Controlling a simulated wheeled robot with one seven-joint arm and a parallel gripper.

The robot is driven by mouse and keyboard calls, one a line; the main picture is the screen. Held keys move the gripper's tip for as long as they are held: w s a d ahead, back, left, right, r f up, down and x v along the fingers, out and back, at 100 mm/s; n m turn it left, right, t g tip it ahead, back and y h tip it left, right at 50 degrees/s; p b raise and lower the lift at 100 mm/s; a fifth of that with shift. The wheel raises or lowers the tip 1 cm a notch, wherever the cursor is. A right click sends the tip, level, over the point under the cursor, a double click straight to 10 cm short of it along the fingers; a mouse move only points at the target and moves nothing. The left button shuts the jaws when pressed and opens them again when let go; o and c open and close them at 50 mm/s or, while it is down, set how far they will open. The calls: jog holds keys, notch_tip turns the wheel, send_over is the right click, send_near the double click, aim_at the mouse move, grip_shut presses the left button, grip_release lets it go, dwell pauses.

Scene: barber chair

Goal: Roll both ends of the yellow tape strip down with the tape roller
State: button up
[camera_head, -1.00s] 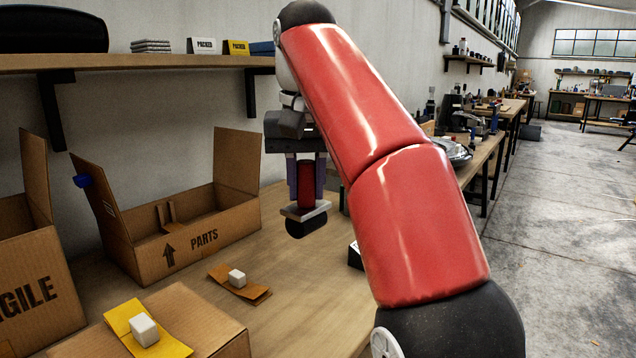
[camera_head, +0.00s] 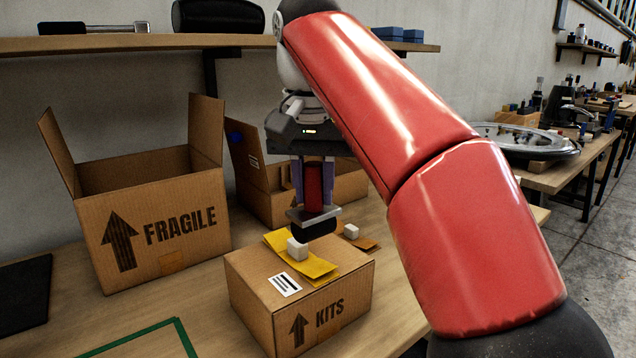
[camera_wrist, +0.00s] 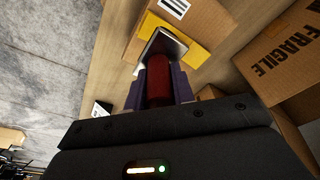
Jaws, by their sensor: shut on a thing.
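My gripper (camera_head: 313,184) is shut on the red handle of the tape roller (camera_head: 320,226), which hangs upright with its dark roller at the bottom. In the head view the roller overlaps the far part of the yellow tape strip (camera_head: 319,267); I cannot tell whether they touch. The strip lies across the top of the closed KITS box (camera_head: 262,293), with a small white block (camera_head: 297,249) on its middle. In the wrist view the roller (camera_wrist: 168,46) hides part of the strip (camera_wrist: 190,55), and the red handle sits between the fingers.
An open FRAGILE box (camera_head: 160,220) stands to the left, and another open box (camera_head: 262,195) stands behind the roller. A second white block (camera_head: 351,231) sits on an orange-brown strip (camera_head: 366,243) behind the KITS box. A shelf (camera_head: 120,42) runs above. Green tape (camera_head: 150,335) marks the table at front left.

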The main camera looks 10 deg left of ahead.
aim_at(314, 210)
jog(key=shift+f, duration=0.1)
jog(key=shift+f+b, duration=2)
jog(key=shift+f, duration=0.5)
jog(key=shift+f, duration=0.5)
notch_tip(314, 210, up, 5)
jog(key=p, duration=0.4)
jog(key=shift+f, duration=0.2)
jog(key=shift+r, duration=0.75)
